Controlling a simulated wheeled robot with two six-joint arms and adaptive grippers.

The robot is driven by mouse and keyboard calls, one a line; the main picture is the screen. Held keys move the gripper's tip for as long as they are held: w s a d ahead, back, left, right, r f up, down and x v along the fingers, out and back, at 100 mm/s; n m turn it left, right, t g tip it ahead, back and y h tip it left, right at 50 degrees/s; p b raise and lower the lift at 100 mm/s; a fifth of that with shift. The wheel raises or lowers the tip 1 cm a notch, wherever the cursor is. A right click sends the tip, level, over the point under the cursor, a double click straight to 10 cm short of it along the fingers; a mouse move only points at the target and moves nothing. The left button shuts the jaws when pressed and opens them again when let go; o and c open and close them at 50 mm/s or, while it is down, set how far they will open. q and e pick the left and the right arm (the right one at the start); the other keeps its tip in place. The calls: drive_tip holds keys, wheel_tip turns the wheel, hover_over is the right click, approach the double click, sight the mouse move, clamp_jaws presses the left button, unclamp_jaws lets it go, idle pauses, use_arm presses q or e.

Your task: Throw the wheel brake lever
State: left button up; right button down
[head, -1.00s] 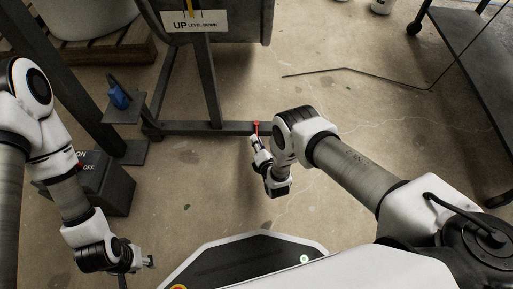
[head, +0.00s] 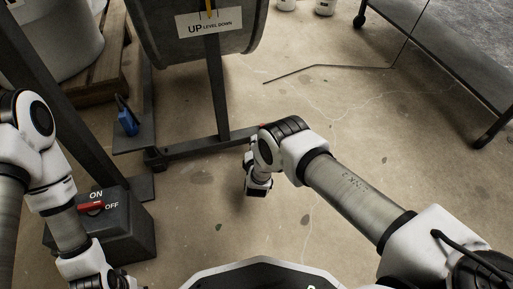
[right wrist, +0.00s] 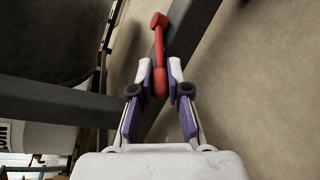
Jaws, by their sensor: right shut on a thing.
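The red wheel brake lever (right wrist: 158,50) shows in the right wrist view. It is a thin bar with a thick end at top and a rounded end between my fingertips, against a dark steel beam. My right gripper (right wrist: 160,78) is shut on that near end. In the head view my right wrist hides most of the lever, and only a trace of red shows by the stand's foot. The fingers of my right gripper (head: 247,160) are largely hidden there too. My left arm reaches the bottom left edge, and its fingers are out of the picture.
The steel stand (head: 217,90) carries an "UP LEVEL DOWN" sign (head: 208,22). A black box (head: 125,230) with a red ON/OFF switch (head: 91,207) stands at left, below a blue-handled item (head: 127,122). A dark table (head: 465,50) is at right. Open floor lies between.

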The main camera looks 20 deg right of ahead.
idle(0.3)
drive_tip(key=c, duration=1.1)
unclamp_jaws()
drive_tip(key=shift+w, duration=0.1)
drive_tip(key=v, duration=1.2)
